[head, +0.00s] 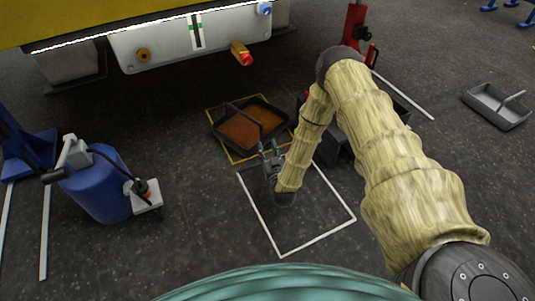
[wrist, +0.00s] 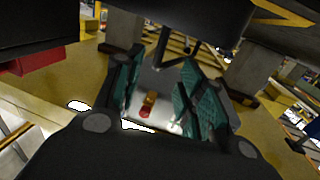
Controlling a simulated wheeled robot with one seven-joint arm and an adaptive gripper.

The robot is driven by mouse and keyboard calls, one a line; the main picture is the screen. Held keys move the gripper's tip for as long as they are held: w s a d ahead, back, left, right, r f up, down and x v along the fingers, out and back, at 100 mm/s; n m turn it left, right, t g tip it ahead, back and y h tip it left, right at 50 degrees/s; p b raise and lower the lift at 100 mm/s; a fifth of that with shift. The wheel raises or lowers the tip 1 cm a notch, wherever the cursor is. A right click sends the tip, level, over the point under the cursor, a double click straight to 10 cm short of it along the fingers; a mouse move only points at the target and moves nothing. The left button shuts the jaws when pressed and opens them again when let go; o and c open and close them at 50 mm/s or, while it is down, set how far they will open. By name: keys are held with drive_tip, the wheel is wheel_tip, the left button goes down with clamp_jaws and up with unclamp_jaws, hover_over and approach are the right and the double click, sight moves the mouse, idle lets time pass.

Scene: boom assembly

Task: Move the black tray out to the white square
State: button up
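The black tray (head: 214,117) sits on the floor inside a yellow outlined square (head: 228,148), with brown liquid in it and a bar handle across its top. The white square (head: 318,237) is an outline on the floor in front of it, partly covered by my arm. My gripper (head: 268,149) is at the tray's near edge, close to the near end of the handle. In the wrist view my gripper (wrist: 158,92) has its two green-padded fingers apart, with nothing clearly held between them. A dark shape at the top of that view may be the tray; I cannot tell.
A yellow machine (head: 100,20) overhangs the back, with a red-tipped fitting (head: 242,53). A blue drum (head: 98,187) stands left. A dark box (head: 340,153) is partly behind my arm. A red stand (head: 353,28) is behind, and a grey tray (head: 497,106) lies far right.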

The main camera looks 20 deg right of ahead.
sight(262, 132)
idle(0.3)
drive_tip(key=w+b, duration=0.1)
drive_tip(key=w, duration=0.2)
drive_tip(key=w+d+b, duration=0.1)
drive_tip(key=w+b, duration=0.1)
drive_tip(key=w, duration=0.1)
drive_tip(key=w+b, duration=0.2)
drive_tip(key=w, duration=0.1)
drive_tip(key=shift+d+f, duration=0.1)
drive_tip(key=shift+d, duration=0.15)
drive_tip(key=shift+w+d+b, duration=0.1)
drive_tip(key=shift+w+b, duration=0.5)
drive_tip(key=shift+w, duration=0.25)
clamp_jaws()
